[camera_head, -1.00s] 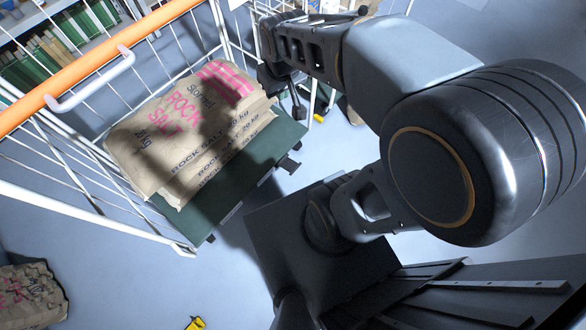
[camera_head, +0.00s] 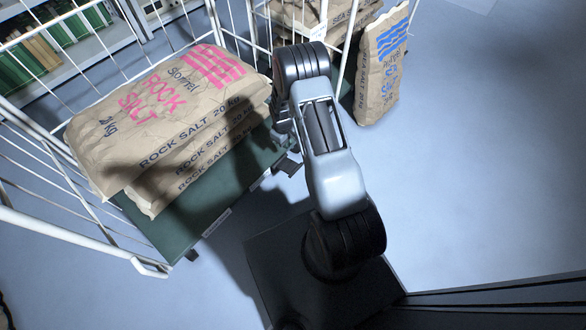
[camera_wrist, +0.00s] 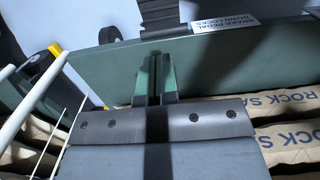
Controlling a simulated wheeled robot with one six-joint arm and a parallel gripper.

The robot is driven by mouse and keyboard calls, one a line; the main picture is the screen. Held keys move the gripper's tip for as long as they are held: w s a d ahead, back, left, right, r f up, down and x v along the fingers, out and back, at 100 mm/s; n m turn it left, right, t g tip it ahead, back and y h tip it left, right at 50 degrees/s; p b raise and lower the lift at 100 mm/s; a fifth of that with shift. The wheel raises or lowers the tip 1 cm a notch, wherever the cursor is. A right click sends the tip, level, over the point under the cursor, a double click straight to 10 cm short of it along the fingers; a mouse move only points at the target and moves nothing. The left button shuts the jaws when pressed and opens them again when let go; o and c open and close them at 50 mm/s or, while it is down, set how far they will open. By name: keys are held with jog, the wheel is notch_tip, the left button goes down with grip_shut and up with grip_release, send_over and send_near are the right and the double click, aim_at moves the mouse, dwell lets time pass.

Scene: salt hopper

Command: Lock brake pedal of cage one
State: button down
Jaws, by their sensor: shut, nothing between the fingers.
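The roll cage has a dark green base deck (camera_head: 165,228), which also fills the upper part of the wrist view (camera_wrist: 100,75). A dark brake pedal (camera_head: 288,166) sticks out from the deck's edge, and a dark ribbed plate that looks like it shows in the wrist view (camera_wrist: 160,14). A white label (camera_wrist: 225,23) on the deck edge reads "BRAKE PEDAL DOWN LOCKS". My gripper (camera_wrist: 156,60) is shut and empty, its fingers over the green deck and pointing towards the pedal; whether they touch anything is unclear. In the head view my arm mostly hides the gripper.
Rock salt sacks (camera_head: 165,120) lie stacked on the deck. White wire sides (camera_head: 228,50) enclose the cage. A sea salt sack (camera_head: 383,65) stands upright beyond my arm, near more stacked sacks (camera_head: 345,30). A yellow part (camera_wrist: 55,49) shows beside the deck. Floor at right is clear.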

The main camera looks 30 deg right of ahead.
jog(key=shift+f, duration=0.25)
jog(key=b, duration=0.4)
send_over(293, 165)
jog(key=w+a, duration=0.1)
jog(key=a, duration=0.1)
notch_tip(293, 165, down, 10)
jog(key=shift+a+r, duration=0.1)
jog(key=shift+r, duration=0.05)
jog(key=shift+s+d+f+b, duration=0.2)
jog(key=shift+s+d+f, duration=0.05)
jog(key=shift+s+f, duration=0.25)
jog(key=shift+s+d+f+b, duration=0.15)
jog(key=shift+s+d+f, duration=0.05)
jog(key=shift+s+f, duration=0.25)
jog(key=shift+s+d+f, duration=0.2)
jog(key=shift+s+f, duration=0.2)
